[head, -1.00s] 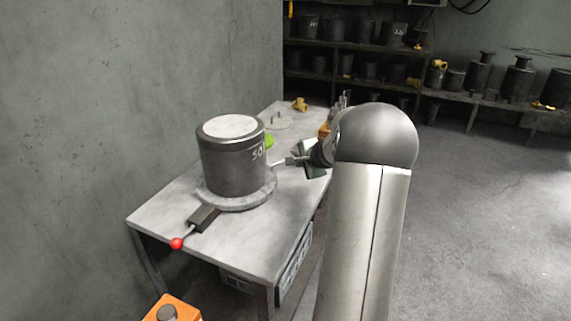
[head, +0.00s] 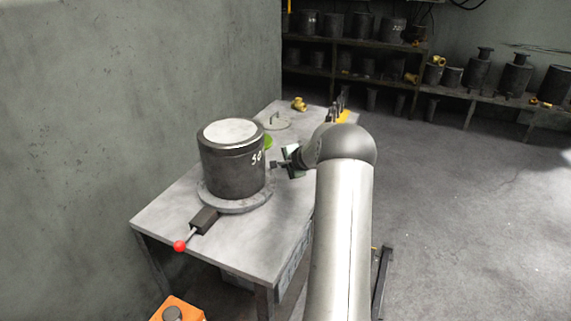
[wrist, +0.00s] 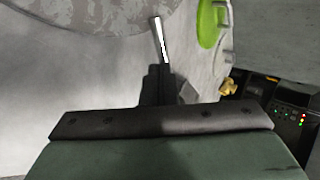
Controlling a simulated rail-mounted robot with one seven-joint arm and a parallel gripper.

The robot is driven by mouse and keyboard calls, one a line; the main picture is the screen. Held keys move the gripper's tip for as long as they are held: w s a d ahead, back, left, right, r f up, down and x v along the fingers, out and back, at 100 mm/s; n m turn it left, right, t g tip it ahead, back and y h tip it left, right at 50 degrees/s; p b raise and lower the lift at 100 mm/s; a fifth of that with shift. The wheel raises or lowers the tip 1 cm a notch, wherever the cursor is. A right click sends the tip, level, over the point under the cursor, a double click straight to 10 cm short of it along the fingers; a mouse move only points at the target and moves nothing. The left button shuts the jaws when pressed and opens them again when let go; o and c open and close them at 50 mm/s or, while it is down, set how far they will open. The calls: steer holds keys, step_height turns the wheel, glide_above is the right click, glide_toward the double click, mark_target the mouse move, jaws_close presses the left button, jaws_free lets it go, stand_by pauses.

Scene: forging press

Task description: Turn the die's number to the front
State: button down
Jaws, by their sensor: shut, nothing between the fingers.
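The die is a dark grey steel cylinder (head: 232,172) with a pale top, upright on a round grey turntable plate (head: 235,205). Its white number (head: 257,157), which I read as about 50, is on the right part of its side in the head view. A lever with a red ball (head: 180,246) sticks out at the front left of the plate. My gripper (head: 274,165) is shut and empty, close to the die's right side beside the number. I cannot tell whether it touches. In the wrist view my narrow gripper fingers (wrist: 161,45) point towards a round grey edge.
The metal table (head: 170,210) has clear room at its front. A green round thing (head: 268,142), a lid-like disc (head: 274,124) and a yellow fitting (head: 299,103) lie behind the die. A wall stands at left. An orange box (head: 176,309) is below in front.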

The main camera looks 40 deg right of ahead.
steer(key=shift+w+d+r+n+y+p, duration=0.15)
steer(key=shift+w+n+y+p, duration=0.1)
steer(key=shift+w+p, duration=0.15)
steer(key=shift+w+d+r+n+y+p, duration=0.1)
steer(key=shift+w+n+y+p, duration=0.2)
steer(key=shift+p, duration=0.15)
steer(key=shift+w+d+f, duration=0.1)
steer(key=shift+w+f, duration=0.15)
steer(key=shift+w, duration=0.1)
steer(key=shift+s, duration=0.15)
